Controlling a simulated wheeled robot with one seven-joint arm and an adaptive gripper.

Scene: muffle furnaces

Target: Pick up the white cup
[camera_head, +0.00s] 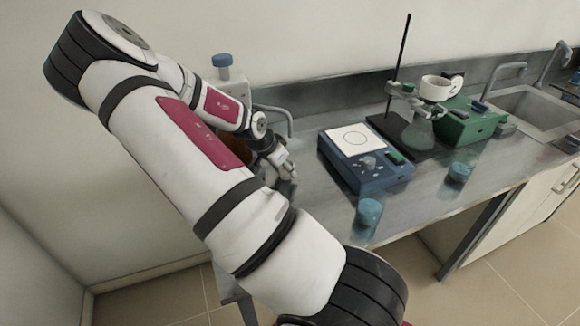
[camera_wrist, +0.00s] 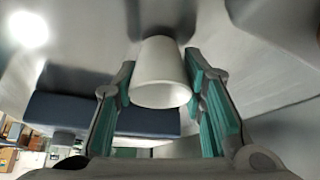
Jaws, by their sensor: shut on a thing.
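The white cup (camera_wrist: 160,78) sits between the two teal-padded fingers in the wrist view, with a pad close against each side. My gripper (camera_wrist: 162,88) is shut on it. In the head view my gripper (camera_head: 286,168) is low over the left part of the steel counter, left of the blue device. There the cup is too small and too much covered by the gripper to make out clearly. I cannot tell whether the cup touches the counter.
A blue device (camera_head: 365,168) with a white top plate stands right of my gripper. Farther right are a stand holding a flask (camera_head: 417,135), a white bowl-like vessel (camera_head: 436,89) and a green device (camera_head: 470,122).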

